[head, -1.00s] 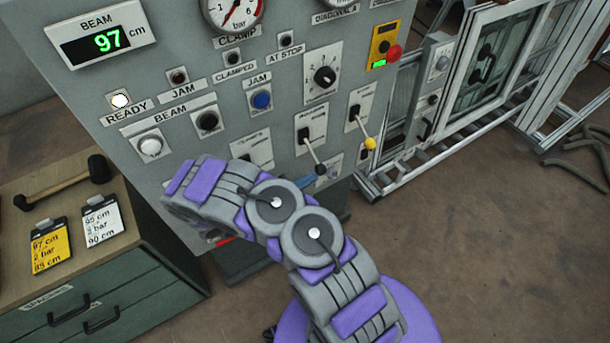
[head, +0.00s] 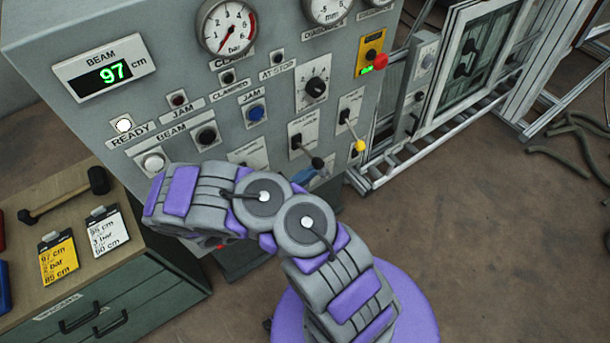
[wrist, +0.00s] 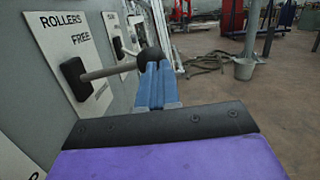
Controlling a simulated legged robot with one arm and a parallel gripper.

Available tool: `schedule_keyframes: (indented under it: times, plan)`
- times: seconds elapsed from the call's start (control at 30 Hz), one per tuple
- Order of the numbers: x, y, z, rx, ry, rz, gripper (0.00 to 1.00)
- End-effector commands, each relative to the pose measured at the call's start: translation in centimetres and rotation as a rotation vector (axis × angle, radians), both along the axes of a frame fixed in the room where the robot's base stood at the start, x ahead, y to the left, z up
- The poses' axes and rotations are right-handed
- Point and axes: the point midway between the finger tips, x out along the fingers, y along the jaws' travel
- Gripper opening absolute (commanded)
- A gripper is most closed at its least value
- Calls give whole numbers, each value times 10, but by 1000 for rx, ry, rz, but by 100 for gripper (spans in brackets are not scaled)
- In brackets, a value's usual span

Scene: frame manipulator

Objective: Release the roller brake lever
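The roller brake lever (wrist: 115,70) sticks out from a white plate (wrist: 65,35) marked "ROLLERS" and "FREE" in the wrist view. Its black knob (wrist: 150,60) is at the blue fingertips of my gripper (wrist: 154,82). The fingers lie close together, shut, with the knob above them rather than between them. I cannot tell whether they touch it. In the head view the same lever (head: 307,152) slants out and down to the right from its slot, and the gripper (head: 306,175) is just under its knob. My arm hides part of the panel there.
A yellow-knobbed lever (head: 358,146) is just right of the brake lever. A red button (head: 380,61) sits above it. A workbench (head: 150,250) with a mallet (head: 65,195) and note cards stands at left. Open floor lies at right.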

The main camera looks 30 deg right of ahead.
Motion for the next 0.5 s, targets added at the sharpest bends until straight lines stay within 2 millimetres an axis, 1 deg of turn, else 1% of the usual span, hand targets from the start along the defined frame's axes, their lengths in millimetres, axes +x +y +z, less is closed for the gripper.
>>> schedule_keyframes:
  times: [0.03,0.2,0.5]
  plan:
    - [0,-1,5,-2,-1,-3,0]
    - [0,-1,11,-3,-1,-2,0]
    - [0,-1,13,-3,-2,-4,0]
